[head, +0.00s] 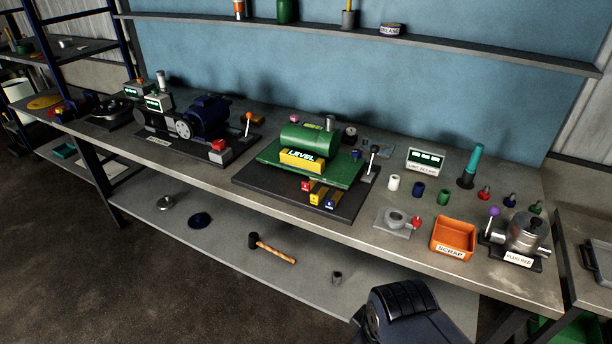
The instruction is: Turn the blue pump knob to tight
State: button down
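A green pump-like cylinder (309,139) with a yellow "LEVEL" block (301,160) sits on a green plate over a dark base on the bench. A small blue knob-like piece (355,154) stands at the right end of the green plate. I cannot tell how tight it is at this size. Red, yellow and blue labelled blocks lie at the base's front, the blue one (329,204) nearest the right. My dark arm shows at the bottom, below the bench edge and well apart from the knob. My gripper's fingers are not in view.
A black-handled lever (373,160) rises just right of the blue piece. Small colored cylinders, an orange scrap bin (453,237) and a plug rig (523,236) fill the bench's right. A blue motor (207,115) stands left. A mallet (272,249) lies on the lower shelf.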

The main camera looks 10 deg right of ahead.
aim_at(357, 154)
jog(key=i+l+u, duration=0.2)
jog(key=i, duration=0.35)
jog(key=i+l+u, duration=0.2)
jog(key=i, duration=0.3)
